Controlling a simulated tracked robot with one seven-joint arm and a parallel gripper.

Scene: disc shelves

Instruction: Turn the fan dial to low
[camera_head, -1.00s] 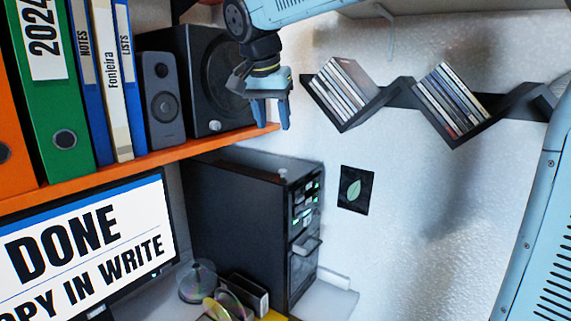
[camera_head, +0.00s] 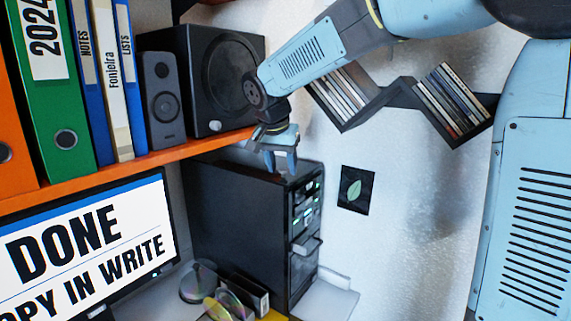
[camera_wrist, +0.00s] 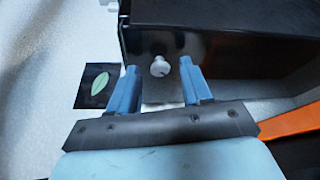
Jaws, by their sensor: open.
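The fan dial (camera_wrist: 160,67) is a small pale round knob with a dark mark, on top of the black computer tower (camera_head: 235,215). My gripper (camera_head: 281,166) is open and empty, pointing down over the tower's front top edge. In the head view my fingers hide the dial. I cannot tell whether the fingertips are at the dial's height or still above it. No setting labels can be read.
An orange shelf (camera_head: 160,158) with binders and a black speaker (camera_head: 222,85) is close on the left of my gripper. Zigzag disc shelves (camera_head: 395,93) hang on the wall behind my arm. Loose discs (camera_head: 228,303) lie beside the tower below. A leaf picture (camera_head: 357,190) hangs right.

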